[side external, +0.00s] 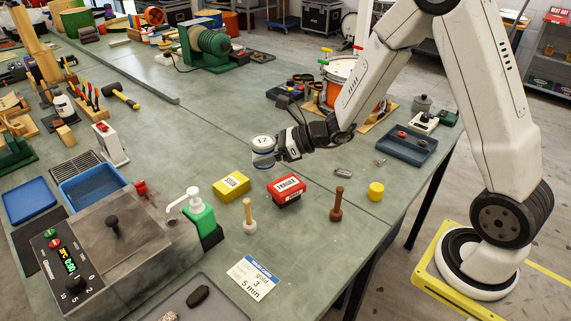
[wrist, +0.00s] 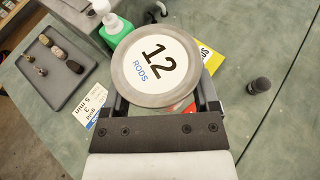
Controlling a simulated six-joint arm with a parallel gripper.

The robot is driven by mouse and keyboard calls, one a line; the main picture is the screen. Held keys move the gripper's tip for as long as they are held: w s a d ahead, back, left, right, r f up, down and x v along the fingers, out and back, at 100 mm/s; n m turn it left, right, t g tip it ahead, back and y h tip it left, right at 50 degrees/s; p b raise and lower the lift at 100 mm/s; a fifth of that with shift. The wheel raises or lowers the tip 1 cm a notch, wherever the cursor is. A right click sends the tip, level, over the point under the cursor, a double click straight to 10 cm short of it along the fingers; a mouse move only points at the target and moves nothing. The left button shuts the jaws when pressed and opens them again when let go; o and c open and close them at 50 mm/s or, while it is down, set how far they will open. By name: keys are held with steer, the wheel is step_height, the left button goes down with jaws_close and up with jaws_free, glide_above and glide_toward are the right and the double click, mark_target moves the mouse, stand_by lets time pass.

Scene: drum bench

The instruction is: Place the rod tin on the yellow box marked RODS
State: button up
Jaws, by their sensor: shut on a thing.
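The rod tin (side external: 262,153) is a round tin with a white lid reading 12; in the wrist view its lid (wrist: 152,62) also reads RODS. My gripper (side external: 279,148) is shut on the tin and holds it above the bench. In the side external view the yellow box (side external: 231,185) with black lettering lies on the bench, below and a little left of the tin. In the wrist view the yellow box (wrist: 211,57) is mostly hidden behind the tin, with one edge showing at the right.
A red box (side external: 287,190) lies right of the yellow box. A wooden-handled tool (side external: 248,217), a brown peg (side external: 337,204), a yellow cylinder (side external: 376,190) and a green pump bottle (side external: 200,217) stand nearby. A white card (side external: 252,279) lies in front.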

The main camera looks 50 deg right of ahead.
steer(key=w+f, duration=0.4)
steer(key=w, duration=0.5)
glide_above(232, 182)
steer(key=s, duration=0.1)
step_height(232, 182, down, 4)
steer(key=shift+s+f, duration=0.1)
steer(key=shift+s, duration=0.05)
steer(key=shift+w+f, duration=0.4)
steer(key=shift+w+f, duration=0.25)
steer(key=shift+f, duration=1.6)
steer(key=shift+f, duration=0.1)
steer(key=o, duration=1.3)
